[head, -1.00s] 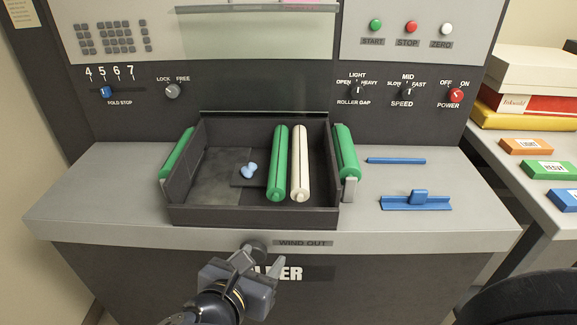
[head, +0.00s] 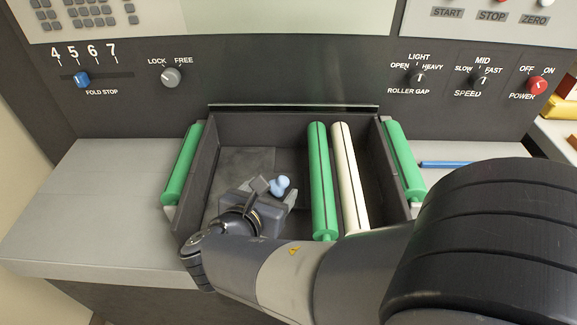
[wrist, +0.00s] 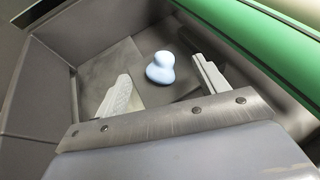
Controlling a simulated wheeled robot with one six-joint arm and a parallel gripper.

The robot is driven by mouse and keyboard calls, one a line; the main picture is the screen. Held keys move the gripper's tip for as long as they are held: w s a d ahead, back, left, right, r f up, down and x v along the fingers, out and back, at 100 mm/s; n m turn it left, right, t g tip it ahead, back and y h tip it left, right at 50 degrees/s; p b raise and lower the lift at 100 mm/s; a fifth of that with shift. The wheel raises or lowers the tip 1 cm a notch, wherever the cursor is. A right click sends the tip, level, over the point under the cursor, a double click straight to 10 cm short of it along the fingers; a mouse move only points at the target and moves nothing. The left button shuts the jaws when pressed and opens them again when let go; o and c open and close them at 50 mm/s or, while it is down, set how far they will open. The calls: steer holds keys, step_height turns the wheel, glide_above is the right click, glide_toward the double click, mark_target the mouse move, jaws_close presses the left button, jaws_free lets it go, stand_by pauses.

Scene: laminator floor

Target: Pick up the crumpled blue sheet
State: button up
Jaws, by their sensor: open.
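The crumpled blue sheet (head: 280,185) is a small pale blue rounded lump on the floor of the dark open bay of the machine. In the wrist view the blue sheet (wrist: 160,68) lies just beyond and between the two fingertips, with gaps on both sides. My gripper (head: 275,189) is over the left part of the bay, its jaws apart and empty. In the wrist view my gripper (wrist: 158,80) shows both pale fingers spread. In the head view the gripper hides part of the bay floor around the sheet.
A green roller (head: 322,180) and a cream roller (head: 350,180) lie right of the sheet inside the bay. The bay's dark walls (head: 205,165) surround it. Green rollers (head: 182,165) (head: 404,162) flank the bay outside. A blue bar (head: 450,164) lies on the right counter.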

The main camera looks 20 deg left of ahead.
mark_target(276, 187)
steer(key=x, duration=0.4)
steer(key=shift+w+f, duration=0.2)
steer(key=shift+f, duration=0.2)
steer(key=c, duration=1.1)
